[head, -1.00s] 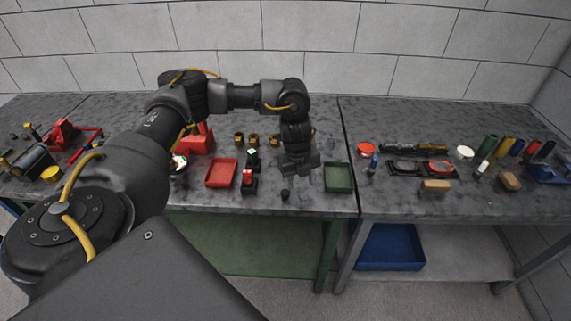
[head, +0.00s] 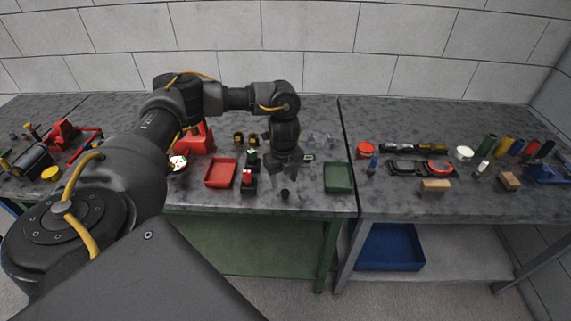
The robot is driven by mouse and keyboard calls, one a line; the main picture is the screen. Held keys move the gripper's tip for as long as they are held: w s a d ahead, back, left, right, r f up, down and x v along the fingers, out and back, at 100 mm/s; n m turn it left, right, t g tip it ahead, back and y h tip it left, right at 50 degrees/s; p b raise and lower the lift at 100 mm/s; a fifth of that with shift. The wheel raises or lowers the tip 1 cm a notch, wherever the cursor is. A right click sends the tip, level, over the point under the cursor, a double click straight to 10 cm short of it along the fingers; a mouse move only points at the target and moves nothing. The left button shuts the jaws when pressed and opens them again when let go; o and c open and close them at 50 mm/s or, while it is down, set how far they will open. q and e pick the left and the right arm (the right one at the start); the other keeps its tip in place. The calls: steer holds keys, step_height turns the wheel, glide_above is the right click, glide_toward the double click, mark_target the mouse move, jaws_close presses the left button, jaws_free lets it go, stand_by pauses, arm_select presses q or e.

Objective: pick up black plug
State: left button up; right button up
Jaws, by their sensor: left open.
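The black plug (head: 285,194) is a small dark round piece standing on the grey workbench near its front edge, between the red tray and the green tray. My left gripper (head: 283,172) hangs just behind and above it, pointing down. Its jaws are open, and they look empty and apart from the plug. The exact height of the fingertips over the bench is hard to tell. My right gripper is not in view.
A red tray (head: 221,172) and a small black item with a red top (head: 248,180) stand left of the gripper. A green tray (head: 338,177) stands to the right. The bench's front edge is close to the plug.

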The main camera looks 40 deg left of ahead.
mark_target(285, 190)
arm_select(q)
steer(key=shift+f+p, duration=0.3)
step_height(285, 190, down, 4)
steer(key=shift+d+r+p, duration=0.1)
steer(key=shift+r+p, duration=0.05)
steer(key=shift+p, duration=0.55)
steer(key=shift+f, duration=0.45)
jaws_close()
steer(key=shift+r, duration=0.1)
